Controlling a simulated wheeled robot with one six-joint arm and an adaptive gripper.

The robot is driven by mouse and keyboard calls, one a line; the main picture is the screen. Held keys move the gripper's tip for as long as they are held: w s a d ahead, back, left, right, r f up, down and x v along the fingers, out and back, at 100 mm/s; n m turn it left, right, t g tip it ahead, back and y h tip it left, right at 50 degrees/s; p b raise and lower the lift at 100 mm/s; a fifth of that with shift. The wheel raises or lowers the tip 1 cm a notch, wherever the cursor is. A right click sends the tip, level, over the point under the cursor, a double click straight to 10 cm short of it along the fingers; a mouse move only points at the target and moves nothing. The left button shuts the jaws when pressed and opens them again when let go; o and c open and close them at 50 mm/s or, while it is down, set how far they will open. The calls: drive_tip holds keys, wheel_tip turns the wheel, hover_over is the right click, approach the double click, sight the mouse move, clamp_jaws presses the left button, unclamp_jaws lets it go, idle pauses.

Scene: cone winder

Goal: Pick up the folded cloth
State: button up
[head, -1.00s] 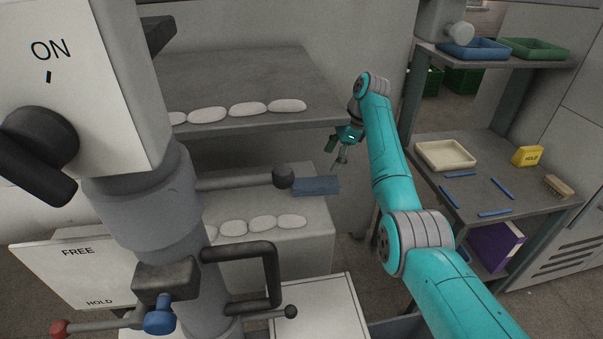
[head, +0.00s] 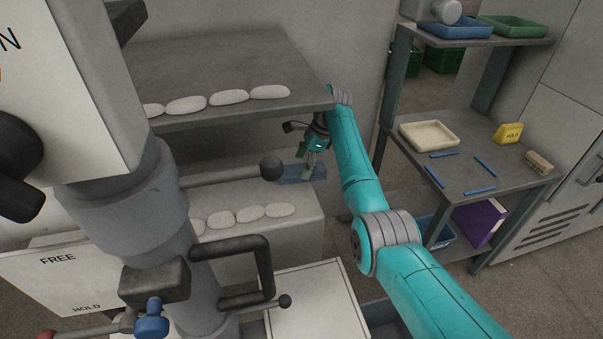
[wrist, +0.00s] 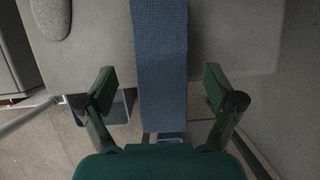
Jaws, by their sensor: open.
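The folded cloth (head: 290,174) is a blue, textured strip lying at the right end of the lower grey shelf, under the upper shelf. In the wrist view the cloth (wrist: 160,60) runs lengthwise between the two fingers of my gripper (wrist: 160,90), with a gap on each side. My gripper (head: 309,170) is open and empty over the cloth in the head view. The gripper hides part of the cloth there. I cannot tell how far the fingertips are above the shelf.
The upper grey shelf (head: 220,60) overhangs close to my gripper. A lever with a black knob (head: 271,168) reaches in just left of the cloth. Several white oval pieces (head: 249,214) line the lower shelf's front. A rack (head: 470,175) with a cream tray (head: 429,134) stands right.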

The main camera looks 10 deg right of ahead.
drive_tip(key=shift+x, duration=1.1)
drive_tip(key=c, duration=1.2)
drive_tip(key=shift+r, duration=0.15)
drive_tip(key=shift+c, duration=0.2)
